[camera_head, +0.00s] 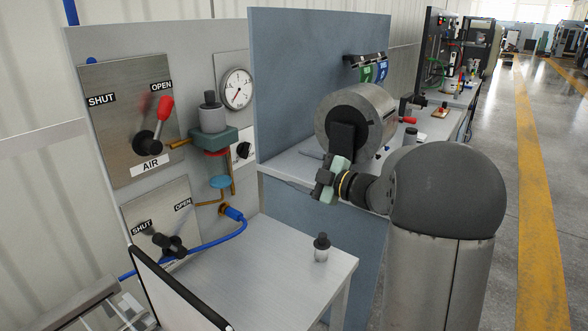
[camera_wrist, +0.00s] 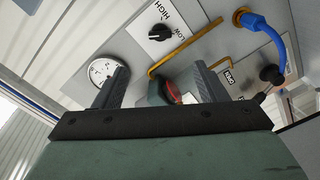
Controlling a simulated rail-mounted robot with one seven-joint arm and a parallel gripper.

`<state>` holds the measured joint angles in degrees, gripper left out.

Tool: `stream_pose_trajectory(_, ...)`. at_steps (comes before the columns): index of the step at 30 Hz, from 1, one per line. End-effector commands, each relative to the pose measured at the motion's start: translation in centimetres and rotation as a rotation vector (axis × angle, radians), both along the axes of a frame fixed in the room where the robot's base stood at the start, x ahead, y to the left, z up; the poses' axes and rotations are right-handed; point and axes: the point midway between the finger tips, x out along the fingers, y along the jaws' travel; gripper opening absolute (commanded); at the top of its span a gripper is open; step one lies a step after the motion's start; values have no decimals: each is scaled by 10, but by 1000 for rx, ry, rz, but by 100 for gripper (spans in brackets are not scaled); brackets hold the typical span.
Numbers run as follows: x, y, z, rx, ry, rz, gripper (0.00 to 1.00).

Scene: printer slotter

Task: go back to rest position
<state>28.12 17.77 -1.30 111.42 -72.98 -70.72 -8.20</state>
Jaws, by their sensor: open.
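My gripper (camera_head: 322,184) is in front of the panel, to its right in the head view, over the back of the small metal table. Its two dark fingers are spread apart with nothing held, and they also show in the wrist view (camera_wrist: 160,78). In the wrist view, the gauge (camera_wrist: 103,70) and the green and red regulator (camera_wrist: 168,93) appear beyond the fingers. No contact with either is visible. The task names no object.
The panel carries a red AIR handle (camera_head: 165,107) turned toward OPEN, a black lower handle (camera_head: 170,245) and a blue hose (camera_head: 215,241). A small grey-black cylinder (camera_head: 321,250) stands on the table (camera_head: 265,273). A blue-grey partition (camera_head: 290,80) and a bench with a large metal cylinder (camera_head: 380,108) are behind.

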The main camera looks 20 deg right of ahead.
Motion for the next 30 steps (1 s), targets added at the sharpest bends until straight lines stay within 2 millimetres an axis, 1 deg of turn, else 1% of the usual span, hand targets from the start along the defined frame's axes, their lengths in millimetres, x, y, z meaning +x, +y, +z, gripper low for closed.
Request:
stream_pose_trajectory(14,0,0,0,0,0,-2,65)
stream_pose_trajectory(17,5,3,4,6,34,-85,65)
stream_pose_trajectory(19,8,3,5,22,85,-196,65)
stream_pose_trajectory(21,6,3,2,53,166,-340,65)
stream_pose_trajectory(23,-3,2,-5,89,259,-474,65)
stream_pose_trajectory(26,-34,3,-29,157,450,-682,65)
stream_pose_trajectory(29,-85,13,-60,226,677,-858,65)
stream_pose_trajectory(30,-110,20,-75,251,780,-921,65)
